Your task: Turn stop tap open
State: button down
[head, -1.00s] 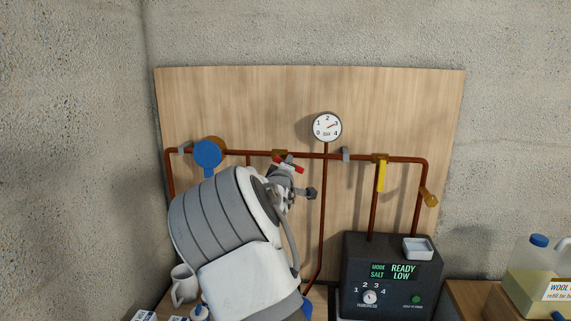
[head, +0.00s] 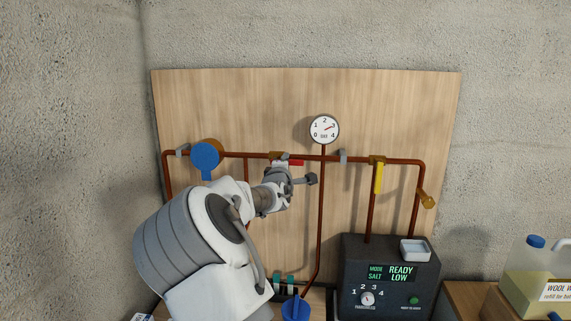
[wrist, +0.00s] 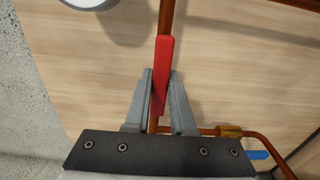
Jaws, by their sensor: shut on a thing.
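The stop tap has a red lever (head: 297,163) on a brass body (head: 276,156) in the horizontal copper pipe, left of the gauge. The lever now lies roughly level, along the pipe. In the wrist view the red lever (wrist: 163,72) lines up closely with the pipe behind it. My gripper (wrist: 161,82) is shut on the lever, one grey finger on each side. In the head view my gripper (head: 283,168) comes from below left and hides part of the tap.
The gauge (head: 324,129) is above right. A blue cup (head: 295,308) is below.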

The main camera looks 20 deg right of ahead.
jog(key=c, duration=0.8)
grip_release()
jog(key=shift+o, duration=0.2)
jog(key=b+v, duration=0.1)
jog(key=v, duration=1.6)
jog(key=shift+s+b, duration=0.2)
jog(key=shift+b, duration=0.15)
